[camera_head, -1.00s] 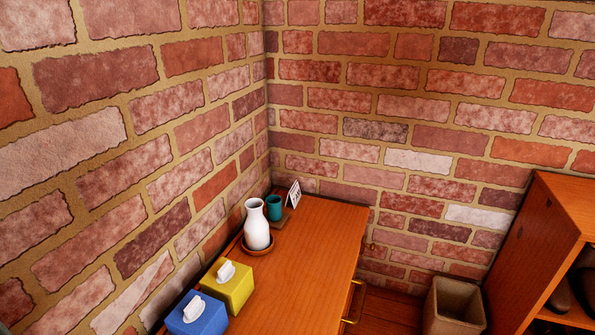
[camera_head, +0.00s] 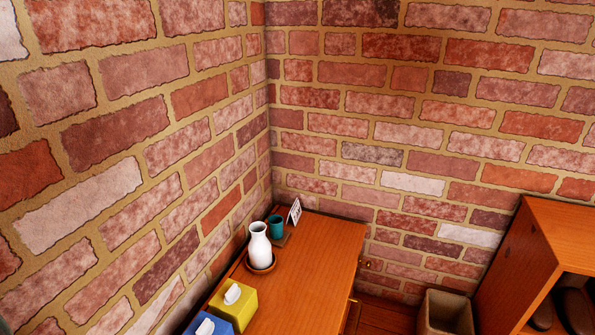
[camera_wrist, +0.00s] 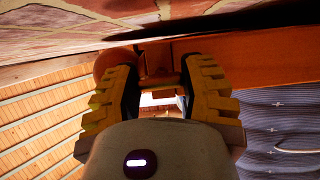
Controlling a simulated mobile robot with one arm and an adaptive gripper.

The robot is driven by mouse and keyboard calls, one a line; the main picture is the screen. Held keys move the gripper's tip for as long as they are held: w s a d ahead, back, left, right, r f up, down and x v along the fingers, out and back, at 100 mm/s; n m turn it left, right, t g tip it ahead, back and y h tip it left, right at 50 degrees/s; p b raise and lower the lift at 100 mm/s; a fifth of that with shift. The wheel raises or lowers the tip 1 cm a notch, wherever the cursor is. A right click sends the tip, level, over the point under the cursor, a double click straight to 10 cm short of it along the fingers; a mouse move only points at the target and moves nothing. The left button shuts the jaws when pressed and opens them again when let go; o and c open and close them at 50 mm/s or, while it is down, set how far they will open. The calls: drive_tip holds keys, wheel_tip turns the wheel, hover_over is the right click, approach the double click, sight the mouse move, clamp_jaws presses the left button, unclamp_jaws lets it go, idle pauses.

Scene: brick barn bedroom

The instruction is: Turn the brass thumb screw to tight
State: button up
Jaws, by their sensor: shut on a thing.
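In the wrist view my gripper (camera_wrist: 157,82) has its two yellow, ridged fingers on either side of a small brass-coloured piece (camera_wrist: 160,79), which I take to be the brass thumb screw. The fingers are closed on it, and they and the dark pads hide most of its shape. An orange-brown wooden part lies just behind it. How far the screw is turned cannot be seen. Neither my gripper nor the screw can be made out in the head view.
A wooden dresser (camera_head: 310,262) stands in the brick corner, holding a white vase (camera_head: 259,246), teal cup (camera_head: 276,226), small card (camera_head: 295,211), yellow tissue box (camera_head: 235,303) and blue box (camera_head: 208,326). A bin (camera_head: 447,312) and wooden cabinet (camera_head: 535,255) are at right. In the wrist view, dark patterned fabric (camera_wrist: 275,130) lies right.

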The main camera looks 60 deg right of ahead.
idle(0.5)
drive_tip(key=o, duration=1.2)
drive_tip(key=d, duration=0.4)
drive_tip(key=s+d, duration=0.1)
drive_tip(key=d, duration=0.7)
drive_tip(key=shift+s, duration=0.4)
drive_tip(key=shift+a, duration=0.1)
